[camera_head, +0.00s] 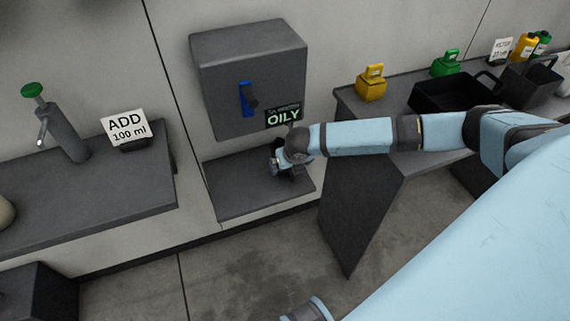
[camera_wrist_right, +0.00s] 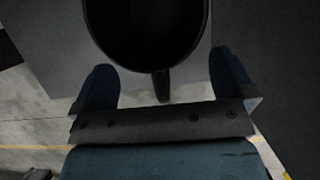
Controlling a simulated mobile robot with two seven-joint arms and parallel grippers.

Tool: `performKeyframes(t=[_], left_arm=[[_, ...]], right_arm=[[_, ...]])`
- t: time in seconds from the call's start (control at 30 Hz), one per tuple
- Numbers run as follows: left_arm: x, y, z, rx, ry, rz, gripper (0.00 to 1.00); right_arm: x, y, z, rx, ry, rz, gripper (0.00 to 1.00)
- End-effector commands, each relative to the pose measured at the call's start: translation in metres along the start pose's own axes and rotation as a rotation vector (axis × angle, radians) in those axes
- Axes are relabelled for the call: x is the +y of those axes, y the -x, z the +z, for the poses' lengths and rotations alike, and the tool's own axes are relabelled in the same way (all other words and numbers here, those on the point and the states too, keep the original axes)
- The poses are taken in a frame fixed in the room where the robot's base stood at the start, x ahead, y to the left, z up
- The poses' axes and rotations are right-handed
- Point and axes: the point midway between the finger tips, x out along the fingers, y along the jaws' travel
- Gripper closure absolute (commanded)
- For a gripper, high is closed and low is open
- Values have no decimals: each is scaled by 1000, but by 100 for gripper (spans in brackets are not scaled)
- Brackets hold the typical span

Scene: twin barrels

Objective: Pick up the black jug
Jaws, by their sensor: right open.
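The black jug (camera_wrist_right: 145,28) is seen from above in the right wrist view, at the top, with its round mouth open towards me. Its handle (camera_wrist_right: 161,86) points down the picture, between the two spread fingers of my right gripper (camera_wrist_right: 162,86). The fingers are open, with gaps on both sides of the handle. In the head view my right gripper (camera_head: 284,170) is low over the grey shelf, under the wall box. There the wrist hides most or all of the jug. My left gripper is not in view.
The grey wall box (camera_head: 248,75) with a blue lever overhangs the shelf (camera_head: 240,193); an OILY sign (camera_head: 284,116) hangs at its corner. A pump dispenser (camera_head: 62,130) stands left. Yellow (camera_head: 371,84) and green (camera_head: 446,64) items and a black tray (camera_head: 455,95) are on the right counter.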

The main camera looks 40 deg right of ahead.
Motion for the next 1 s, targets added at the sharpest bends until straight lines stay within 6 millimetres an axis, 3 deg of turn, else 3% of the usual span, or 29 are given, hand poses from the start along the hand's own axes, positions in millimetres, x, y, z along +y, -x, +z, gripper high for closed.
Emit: performKeyframes(t=[0.17,0.3,0.53,0.7,0.73,1.0], left_arm=[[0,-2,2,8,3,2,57],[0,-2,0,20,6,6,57],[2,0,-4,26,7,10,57],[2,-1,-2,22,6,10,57],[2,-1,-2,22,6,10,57],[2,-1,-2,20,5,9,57]], right_arm=[[1,-13,27,-1,-2,0,0],[1,-24,26,1,0,1,0],[0,-24,27,1,0,1,0],[0,-24,27,0,0,0,39],[0,-24,27,0,0,1,43],[0,-22,27,0,0,1,43]])
